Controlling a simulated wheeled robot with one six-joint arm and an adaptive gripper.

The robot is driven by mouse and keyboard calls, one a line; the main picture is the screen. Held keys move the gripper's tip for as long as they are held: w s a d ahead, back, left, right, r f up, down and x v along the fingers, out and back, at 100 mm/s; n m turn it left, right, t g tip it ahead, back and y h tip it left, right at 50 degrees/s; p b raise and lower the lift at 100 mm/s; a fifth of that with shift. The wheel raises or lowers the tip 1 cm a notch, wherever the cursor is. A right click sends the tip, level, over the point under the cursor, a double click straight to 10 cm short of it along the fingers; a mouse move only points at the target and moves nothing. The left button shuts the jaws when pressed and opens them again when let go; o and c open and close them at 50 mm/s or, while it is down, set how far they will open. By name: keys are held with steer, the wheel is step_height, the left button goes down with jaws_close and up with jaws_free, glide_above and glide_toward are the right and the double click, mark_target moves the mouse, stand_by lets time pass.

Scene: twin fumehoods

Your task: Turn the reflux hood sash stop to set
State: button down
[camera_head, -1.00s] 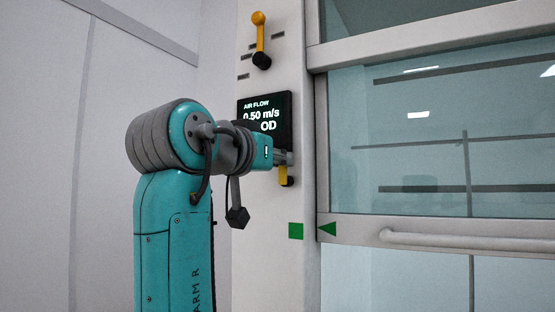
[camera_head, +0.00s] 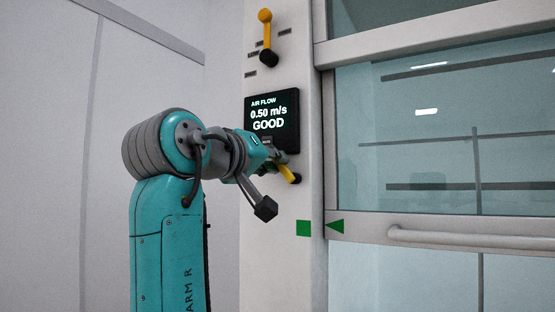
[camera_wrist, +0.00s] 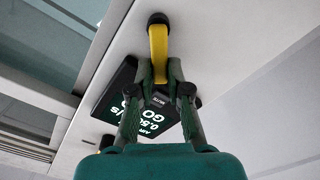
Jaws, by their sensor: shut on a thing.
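The sash stop appears to be the lower yellow lever (camera_head: 287,174) with a black round end (camera_head: 296,179), on the hood's post below the air flow display. In the head view the lever is tilted, its black end down and to the right. My gripper (camera_head: 279,160) is at the lever's upper left end. In the wrist view my gripper (camera_wrist: 159,75) is shut on the yellow lever (camera_wrist: 158,48), and the black end (camera_wrist: 158,18) lies beyond the fingertips. The gripped end is hidden between the fingers, and no set mark is readable.
A second yellow lever (camera_head: 266,32) stands upright higher on the post, beside small labels. The display (camera_head: 272,118) reads 0.50 m/s GOOD. A green square (camera_head: 303,228) and a green triangle (camera_head: 336,226) line up by the lowered glass sash (camera_head: 430,130) with its handle rail (camera_head: 470,240).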

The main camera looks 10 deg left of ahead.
steer(key=shift+w+a+f+n, duration=0.1)
steer(key=shift+a+f+n, duration=0.3)
steer(key=shift+n, duration=1.25)
steer(key=shift+w+a+f+n, duration=0.1)
steer(key=shift+f+n, duration=0.5)
steer(key=shift+n, duration=1.1)
steer(key=shift+w+a+f+n, duration=0.1)
steer(key=shift+a+f+n, duration=0.3)
steer(key=shift+n, duration=1.25)
steer(key=shift+d+f, duration=0.15)
steer(key=shift+f, duration=0.05)
steer(key=c, duration=1.1)
jaws_free()
steer(key=shift+s, duration=0.15)
steer(key=v, duration=1.1)
steer(key=shift+s, duration=0.4)
